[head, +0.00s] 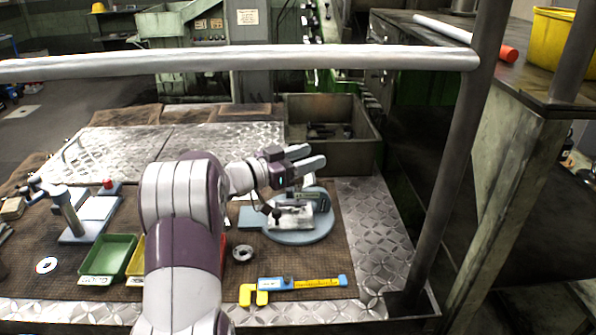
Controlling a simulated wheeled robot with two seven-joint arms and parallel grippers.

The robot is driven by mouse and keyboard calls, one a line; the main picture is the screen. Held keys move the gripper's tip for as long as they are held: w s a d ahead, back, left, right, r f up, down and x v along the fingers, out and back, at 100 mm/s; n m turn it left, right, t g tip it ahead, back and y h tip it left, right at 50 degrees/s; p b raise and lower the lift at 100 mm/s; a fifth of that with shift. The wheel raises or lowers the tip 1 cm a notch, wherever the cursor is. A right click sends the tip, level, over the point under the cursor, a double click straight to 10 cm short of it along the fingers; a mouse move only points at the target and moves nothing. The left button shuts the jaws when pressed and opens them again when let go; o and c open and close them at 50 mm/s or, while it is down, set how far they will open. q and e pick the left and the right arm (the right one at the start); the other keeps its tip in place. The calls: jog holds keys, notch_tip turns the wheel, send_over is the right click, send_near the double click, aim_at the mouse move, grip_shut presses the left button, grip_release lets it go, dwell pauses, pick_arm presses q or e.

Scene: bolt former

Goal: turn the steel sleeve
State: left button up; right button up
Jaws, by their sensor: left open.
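My left gripper (312,157) is open, its two fingers pointing right, above the far part of a round blue-grey plate (314,232). On this plate stand a pale block (291,217) and a dark green piece (321,201), partly hidden below the gripper. A short steel ring with a dark hole (243,253), which may be the steel sleeve, lies on the brown mat left of the plate, apart from the gripper. I cannot tell whether another sleeve sits on the plate under my gripper. My right gripper is not in view.
A yellow and blue caliper-like tool (302,283) and a yellow piece (253,295) lie in front. A green tray (108,256), a white ring (46,265) and a stand (72,215) are at left. A metal bin (358,152) stands behind. A rail (240,60) crosses above.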

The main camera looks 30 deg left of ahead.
pick_arm(q)
jog(key=d+r, duration=0.5)
jog(key=d, duration=0.5)
jog(key=shift+r, duration=0.4)
jog(key=shift+f, duration=0.1)
